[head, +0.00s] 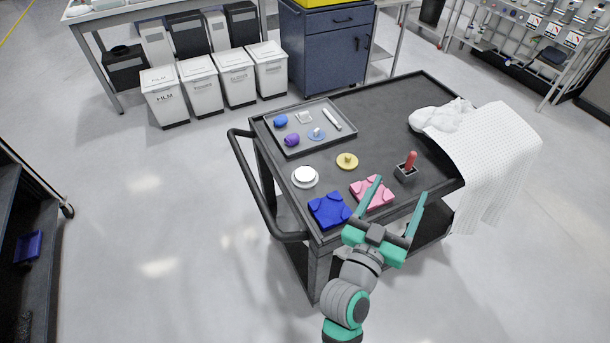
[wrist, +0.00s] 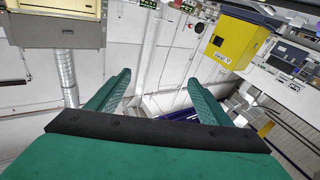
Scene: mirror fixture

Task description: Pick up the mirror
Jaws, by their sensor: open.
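On the black cart (head: 395,105), a round white disc with a pale rim (head: 305,176) lies near the left side; it may be the mirror, but I cannot tell for sure. A yellow disc with a knob (head: 347,161) lies to its right. A blue block (head: 330,210) and a pink block (head: 372,192) sit at the front edge. My gripper (head: 400,188) is open, its two green fingers apart and pointing up the picture, by the cart's front edge right of the pink block. In the wrist view nothing is between the fingers (wrist: 158,77).
A dark tray (head: 290,150) at the back left of the cart holds several small items. A red-handled tool stands in a small grey holder (head: 405,172) near my gripper. White crumpled cloth (head: 485,135) hangs over the right side. The cart's back middle is clear.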

